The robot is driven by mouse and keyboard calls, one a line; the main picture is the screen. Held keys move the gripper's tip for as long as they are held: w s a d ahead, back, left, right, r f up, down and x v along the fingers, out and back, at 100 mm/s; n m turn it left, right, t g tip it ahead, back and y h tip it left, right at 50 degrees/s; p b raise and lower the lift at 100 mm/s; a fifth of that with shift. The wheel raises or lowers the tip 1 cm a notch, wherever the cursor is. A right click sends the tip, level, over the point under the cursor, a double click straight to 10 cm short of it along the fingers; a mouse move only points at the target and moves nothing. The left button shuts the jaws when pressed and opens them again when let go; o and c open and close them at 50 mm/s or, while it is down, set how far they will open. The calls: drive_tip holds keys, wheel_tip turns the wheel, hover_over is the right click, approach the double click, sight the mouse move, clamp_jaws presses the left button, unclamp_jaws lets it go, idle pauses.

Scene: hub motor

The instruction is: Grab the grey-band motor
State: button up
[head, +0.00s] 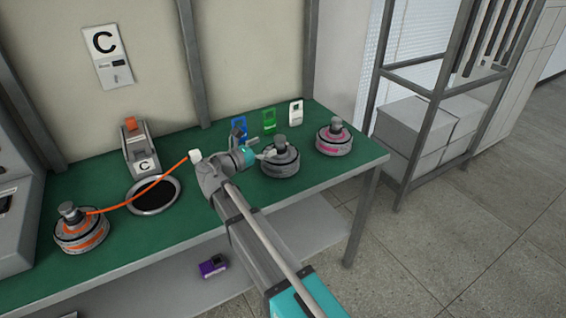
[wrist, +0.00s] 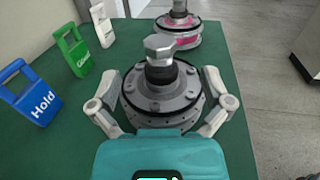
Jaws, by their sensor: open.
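The grey-band motor (head: 280,160) stands upright on the green bench top, between the arm and the pink-band motor. In the wrist view the grey-band motor (wrist: 163,92) is in the middle, its shaft pointing up. My gripper (head: 262,150) is at its left side in the head view. In the wrist view my gripper (wrist: 163,108) is open, with one finger on each side of the motor body. I cannot tell whether the fingers touch it.
A pink-band motor (head: 334,138) stands to the right, near the bench end. Blue (head: 239,130), green (head: 269,121) and white (head: 296,113) tags stand behind. An orange-band motor (head: 81,230) with an orange cable is at the left. A round dark opening (head: 153,196) lies between.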

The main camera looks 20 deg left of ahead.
sight(275, 141)
drive_tip(key=shift+w+d, duration=0.25)
drive_tip(key=shift+w, duration=0.2)
drive_tip(key=shift+w, duration=0.1)
drive_tip(key=shift+x, duration=2.35)
drive_tip(key=shift+r, duration=0.1)
clamp_jaws()
